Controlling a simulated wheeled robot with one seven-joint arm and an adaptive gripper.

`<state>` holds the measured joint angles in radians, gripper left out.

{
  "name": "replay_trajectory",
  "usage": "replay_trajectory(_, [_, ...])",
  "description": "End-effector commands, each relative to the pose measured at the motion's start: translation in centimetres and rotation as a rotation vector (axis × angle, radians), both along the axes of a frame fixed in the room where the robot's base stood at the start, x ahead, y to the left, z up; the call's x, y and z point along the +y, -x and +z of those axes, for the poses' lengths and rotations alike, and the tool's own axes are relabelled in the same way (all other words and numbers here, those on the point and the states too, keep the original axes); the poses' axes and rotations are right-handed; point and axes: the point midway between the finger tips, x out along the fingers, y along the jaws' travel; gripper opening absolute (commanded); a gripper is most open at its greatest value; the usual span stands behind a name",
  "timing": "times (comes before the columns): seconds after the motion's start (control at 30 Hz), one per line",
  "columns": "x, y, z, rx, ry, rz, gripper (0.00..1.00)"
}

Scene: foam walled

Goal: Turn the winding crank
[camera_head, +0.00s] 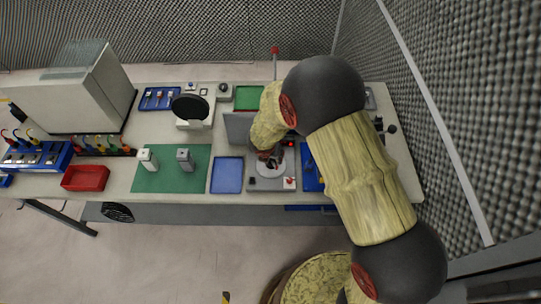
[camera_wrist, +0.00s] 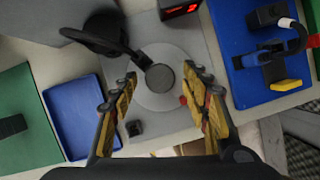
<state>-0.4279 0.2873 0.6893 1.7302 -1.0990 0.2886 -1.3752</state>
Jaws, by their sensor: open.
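The winding unit is a light grey box (camera_head: 258,184) on the workbench, with a pale round plate on top, and it also shows in the wrist view (camera_wrist: 205,25). In the wrist view a dark grey round hub (camera_wrist: 160,78) sits at the plate's middle. A black arm (camera_wrist: 128,50), seemingly the crank, runs from near the hub to a larger black part at upper left. My gripper (camera_wrist: 160,74) is open above the plate, its fingers either side of the hub in the picture. I see no clear contact. In the head view my gripper (camera_head: 270,158) partly covers the unit.
A red-digit display (camera_wrist: 180,8) stands behind the plate. A blue tray (camera_head: 227,175) and green mat (camera_head: 165,182) lie left. Another blue tray (camera_wrist: 235,85) with parts lies right. A foam wall (camera_head: 470,100) bounds the right side.

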Motion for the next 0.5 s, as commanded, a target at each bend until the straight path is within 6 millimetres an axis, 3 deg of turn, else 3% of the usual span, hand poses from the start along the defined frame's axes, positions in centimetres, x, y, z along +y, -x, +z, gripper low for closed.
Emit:
replay_trajectory(0.3, [0.1,0.1,0.3,-0.001,-0.001,0.0,0.47])
replay_trajectory(0.5, [0.4,1.0,2.9,-0.004,-0.002,0.001,0.47])
